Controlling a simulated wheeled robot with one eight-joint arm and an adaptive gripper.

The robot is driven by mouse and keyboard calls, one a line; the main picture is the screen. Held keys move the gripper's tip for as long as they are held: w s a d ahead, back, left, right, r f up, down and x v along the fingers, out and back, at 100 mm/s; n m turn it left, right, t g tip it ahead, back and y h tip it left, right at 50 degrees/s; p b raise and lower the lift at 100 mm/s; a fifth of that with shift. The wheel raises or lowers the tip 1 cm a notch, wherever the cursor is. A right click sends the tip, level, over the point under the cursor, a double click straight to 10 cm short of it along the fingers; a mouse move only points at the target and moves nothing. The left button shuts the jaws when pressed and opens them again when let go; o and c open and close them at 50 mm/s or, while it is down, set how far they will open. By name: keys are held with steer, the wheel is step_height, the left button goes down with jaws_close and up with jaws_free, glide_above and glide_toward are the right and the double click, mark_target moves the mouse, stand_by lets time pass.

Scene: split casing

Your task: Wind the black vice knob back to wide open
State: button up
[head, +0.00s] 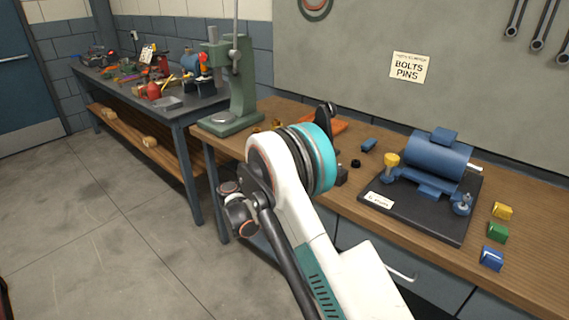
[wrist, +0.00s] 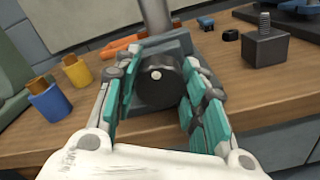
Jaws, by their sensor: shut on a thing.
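The black vice knob (wrist: 160,82) is round with a small pale spot at its centre, and it faces the wrist camera. My gripper (wrist: 158,84) has its teal-padded fingers on the knob's left and right sides and is shut on it. The dark grey vice (wrist: 165,48) stands behind the knob on the wooden bench; its jaw opening cannot be made out. In the head view my white and teal arm hides the gripper and the knob.
On the wooden bench (head: 540,240), a blue casing (head: 437,157) sits on a black plate right of my arm. A green press (head: 240,85) stands left. In the wrist view, yellow (wrist: 77,71) and blue (wrist: 50,103) pots are left, a grey bolt block (wrist: 265,47) right.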

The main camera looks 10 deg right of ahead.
steer(key=o, duration=1.1)
steer(key=v, duration=1.2)
